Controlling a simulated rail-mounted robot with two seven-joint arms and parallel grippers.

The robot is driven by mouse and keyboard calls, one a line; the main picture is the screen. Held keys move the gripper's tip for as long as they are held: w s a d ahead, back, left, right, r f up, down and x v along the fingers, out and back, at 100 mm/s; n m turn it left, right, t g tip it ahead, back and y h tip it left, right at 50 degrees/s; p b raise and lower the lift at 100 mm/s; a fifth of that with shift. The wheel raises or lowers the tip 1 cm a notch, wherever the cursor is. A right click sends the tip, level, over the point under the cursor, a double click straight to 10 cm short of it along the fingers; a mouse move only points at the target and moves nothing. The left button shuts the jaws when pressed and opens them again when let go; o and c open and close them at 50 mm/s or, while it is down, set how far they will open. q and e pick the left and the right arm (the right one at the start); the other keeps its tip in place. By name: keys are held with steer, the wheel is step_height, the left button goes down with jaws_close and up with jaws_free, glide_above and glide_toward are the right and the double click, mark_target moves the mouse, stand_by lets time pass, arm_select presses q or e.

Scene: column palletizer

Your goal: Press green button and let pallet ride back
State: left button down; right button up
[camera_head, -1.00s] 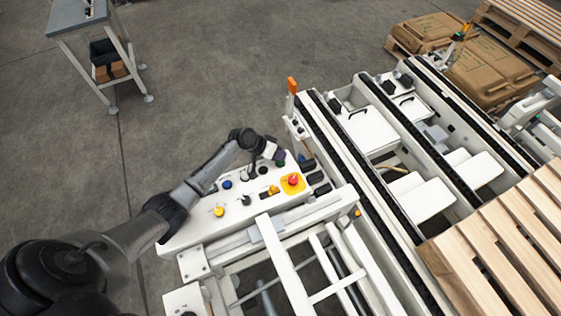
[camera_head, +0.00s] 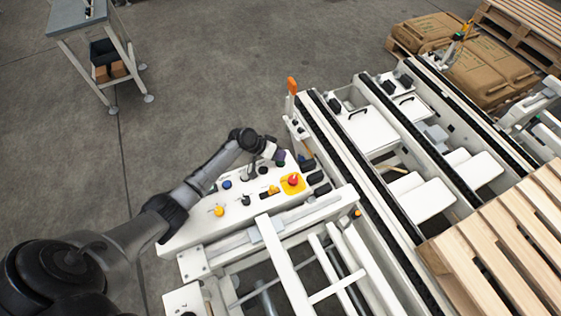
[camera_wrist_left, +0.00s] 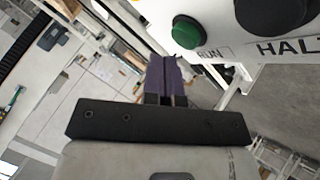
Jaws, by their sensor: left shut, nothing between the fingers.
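The green button (camera_wrist_left: 188,31) is a round cap marked RUN on a white panel, at the top of the left wrist view. A large dark knob (camera_wrist_left: 272,12) marked HALT is beside it. My left gripper (camera_wrist_left: 165,80) has its purple fingers shut and empty, below and left of the button in that view, with a gap showing between. In the head view the left gripper (camera_head: 279,156) is at the far end of the white control panel (camera_head: 197,232); the green button is hard to make out there. A wooden pallet (camera_head: 512,238) lies at the right. My right gripper is out of view.
The panel also has a red button on a yellow base (camera_head: 293,182) close to the gripper. A chain conveyor (camera_head: 352,165) runs beside it. An orange beacon post (camera_head: 292,87) stands behind. The grey floor left of the panel is clear up to a small table (camera_head: 80,18).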

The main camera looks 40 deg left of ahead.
arm_select(q)
steer(key=shift+f, duration=0.1)
steer(key=shift+f, duration=0.35)
stand_by(0.4)
